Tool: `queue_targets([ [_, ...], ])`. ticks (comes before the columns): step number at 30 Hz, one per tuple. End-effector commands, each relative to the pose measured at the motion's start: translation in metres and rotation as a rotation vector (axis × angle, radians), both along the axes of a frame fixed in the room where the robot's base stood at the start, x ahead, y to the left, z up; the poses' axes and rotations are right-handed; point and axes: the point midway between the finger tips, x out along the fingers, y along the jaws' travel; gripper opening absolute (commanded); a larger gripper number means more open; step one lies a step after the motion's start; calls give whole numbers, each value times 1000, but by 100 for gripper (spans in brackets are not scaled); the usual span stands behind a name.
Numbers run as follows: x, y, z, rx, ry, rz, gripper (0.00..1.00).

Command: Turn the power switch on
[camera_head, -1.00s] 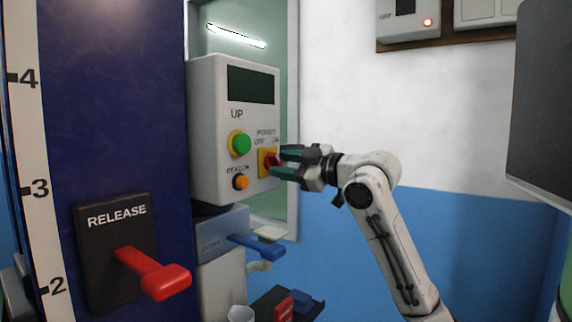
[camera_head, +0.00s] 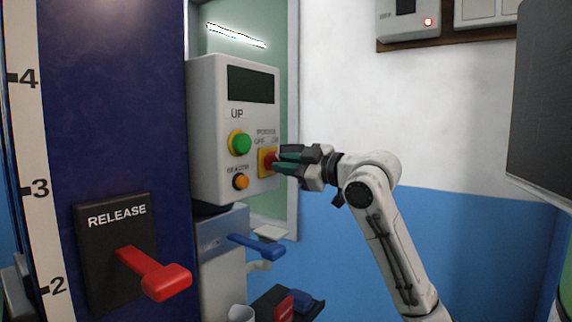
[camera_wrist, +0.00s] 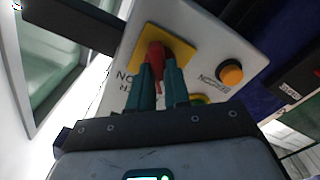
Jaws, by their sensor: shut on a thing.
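The power switch (camera_head: 269,160) is a red knob on a yellow plate, on the front of a white control box (camera_head: 212,125) with OFF and ON lettering above it. My gripper (camera_head: 280,162) reaches it from the right, its green fingers closed on the red knob. In the wrist view the red knob (camera_wrist: 155,58) sits between the two green fingertips (camera_wrist: 160,80), on the yellow plate. The fingers partly hide the knob, so its exact turn angle is hard to tell. The box's display (camera_head: 250,85) is dark.
A green UP button (camera_head: 241,144) and an orange beacon button (camera_head: 240,182) sit left of the switch. A red release lever (camera_head: 155,275) sticks out at lower left, and a blue lever (camera_head: 257,246) is below the box. A dark panel (camera_head: 545,100) stands at far right.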

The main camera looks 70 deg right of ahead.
Motion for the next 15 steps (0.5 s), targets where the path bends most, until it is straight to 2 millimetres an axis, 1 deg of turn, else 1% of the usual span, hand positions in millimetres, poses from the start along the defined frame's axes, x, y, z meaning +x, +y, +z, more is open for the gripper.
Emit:
queue_targets([
  [8,1,1,2,139,-32,3,0],
  [15,1,1,3,348,-82,4,0],
])
